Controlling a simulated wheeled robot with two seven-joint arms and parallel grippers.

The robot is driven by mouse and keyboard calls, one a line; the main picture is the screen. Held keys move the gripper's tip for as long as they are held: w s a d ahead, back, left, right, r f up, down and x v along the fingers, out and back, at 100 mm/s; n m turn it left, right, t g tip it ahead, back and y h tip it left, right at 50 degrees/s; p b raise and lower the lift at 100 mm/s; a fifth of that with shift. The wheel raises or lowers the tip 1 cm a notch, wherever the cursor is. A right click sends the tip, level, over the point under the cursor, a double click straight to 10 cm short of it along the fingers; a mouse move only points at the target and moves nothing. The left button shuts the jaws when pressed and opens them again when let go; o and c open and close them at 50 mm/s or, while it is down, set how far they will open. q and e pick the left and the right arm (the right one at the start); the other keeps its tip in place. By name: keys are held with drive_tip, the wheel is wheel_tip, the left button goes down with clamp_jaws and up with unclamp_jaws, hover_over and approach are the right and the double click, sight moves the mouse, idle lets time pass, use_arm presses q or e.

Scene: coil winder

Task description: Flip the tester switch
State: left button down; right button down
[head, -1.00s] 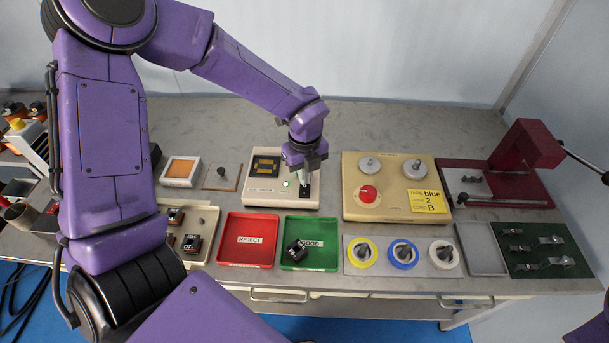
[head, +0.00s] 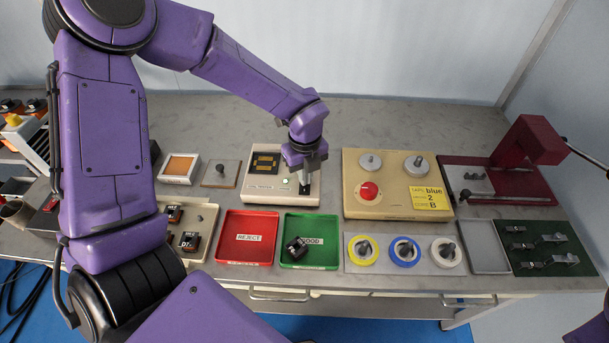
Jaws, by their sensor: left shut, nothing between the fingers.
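The coil tester (head: 264,194) is a cream box at the middle of the bench, with a dark socket plate (head: 265,163) at its back left and a small pale green lamp (head: 285,182) near its front. The tester switch sits on a dark patch at the front right (head: 305,190), mostly hidden by my gripper. My left gripper (head: 304,183) is shut and empty, pointing down with its fingertips at the switch. I cannot tell whether they touch it or which way it is set. My right gripper is not in view.
In front stand a red REJECT tray (head: 247,257) and a green GOOD tray (head: 330,262) with a black coil part (head: 296,248) in it. A beige winder box (head: 358,211) stands to the right. Tape rolls lie on a grey plate (head: 382,262).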

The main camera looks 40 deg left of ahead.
use_arm(q)
wheel_tip(320, 180, up, 7)
drive_tip(key=p, duration=0.5)
drive_tip(key=shift+p, duration=0.3)
drive_tip(key=shift+f, duration=0.1)
